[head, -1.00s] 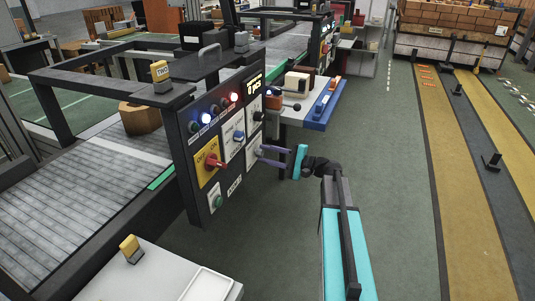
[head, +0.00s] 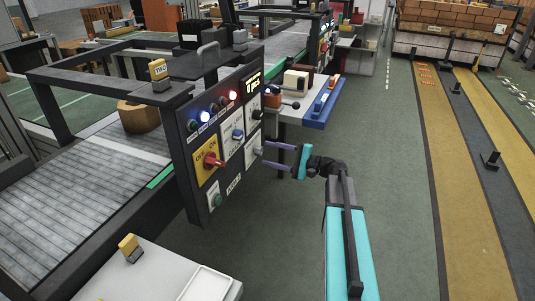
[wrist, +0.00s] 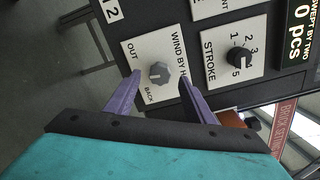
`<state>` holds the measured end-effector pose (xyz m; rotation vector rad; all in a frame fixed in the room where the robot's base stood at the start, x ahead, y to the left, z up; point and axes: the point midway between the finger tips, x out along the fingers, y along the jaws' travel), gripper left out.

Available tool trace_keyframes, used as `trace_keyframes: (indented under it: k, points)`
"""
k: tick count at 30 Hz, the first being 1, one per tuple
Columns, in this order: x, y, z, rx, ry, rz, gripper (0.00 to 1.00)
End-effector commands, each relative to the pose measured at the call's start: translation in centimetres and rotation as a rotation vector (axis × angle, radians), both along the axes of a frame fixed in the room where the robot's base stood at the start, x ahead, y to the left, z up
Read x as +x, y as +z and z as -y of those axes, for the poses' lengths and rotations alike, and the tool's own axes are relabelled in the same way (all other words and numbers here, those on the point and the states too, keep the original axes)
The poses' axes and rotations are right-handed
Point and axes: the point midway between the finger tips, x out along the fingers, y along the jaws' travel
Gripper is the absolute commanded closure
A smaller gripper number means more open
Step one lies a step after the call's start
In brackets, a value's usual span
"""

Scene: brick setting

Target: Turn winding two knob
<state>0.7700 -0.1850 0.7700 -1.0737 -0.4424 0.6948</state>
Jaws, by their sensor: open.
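The winding knob (wrist: 159,74) is a small grey knob on a white plate marked "WIND BY H...", "OUT" and "BACK" in the wrist view. In the head view it (head: 258,151) is at the right edge of the dark control panel (head: 191,154). My gripper (wrist: 160,77) is open and empty, with one purple finger on each side of the knob in the wrist view. No contact with the knob shows. In the head view my gripper (head: 265,153) is just right of the panel, its fingers pointing at it. A "TWO" sign (head: 158,69) stands above the panel.
The stroke knob (wrist: 239,57) is close to the right of the winding plate in the wrist view. A red switch on a yellow plate (head: 206,163) is left of it in the head view. A bench with a blue tray (head: 322,110) is behind.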

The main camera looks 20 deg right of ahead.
Motion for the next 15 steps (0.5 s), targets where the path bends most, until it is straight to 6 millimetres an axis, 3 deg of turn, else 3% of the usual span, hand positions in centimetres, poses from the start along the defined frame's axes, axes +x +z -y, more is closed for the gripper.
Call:
trace_keyframes:
  k: [15]
  points:
    - [-5.8, 0.0, 5.7, 0.001, -0.003, 0.000, 0.51]
